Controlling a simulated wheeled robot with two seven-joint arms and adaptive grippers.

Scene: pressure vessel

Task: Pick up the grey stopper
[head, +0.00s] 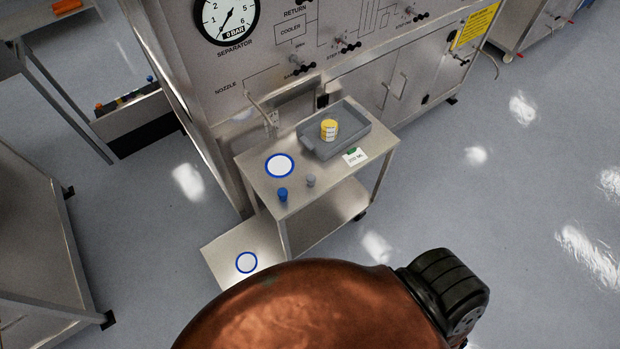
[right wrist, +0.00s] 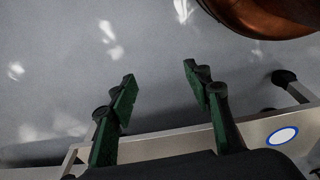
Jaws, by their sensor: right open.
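The grey stopper (head: 311,180) stands on the top of a small steel cart (head: 259,178), near its front edge in the head view. A blue stopper (head: 283,195) stands to its left. My right gripper (right wrist: 160,78) shows only in the right wrist view. Its two green-padded fingers are apart with nothing between them, with grey floor behind the tips. The grey stopper is not visible in that view, so its distance from the gripper cannot be told. My left gripper is in neither view.
A grey tray (head: 352,146) holding a yellow container (head: 329,130) sits at the cart's back right, beside a white label card (head: 355,157). A blue-ringed white disc (head: 280,166) lies left. A large panel with a gauge (head: 227,19) stands behind. Another blue-ringed disc (head: 246,262) is lower.

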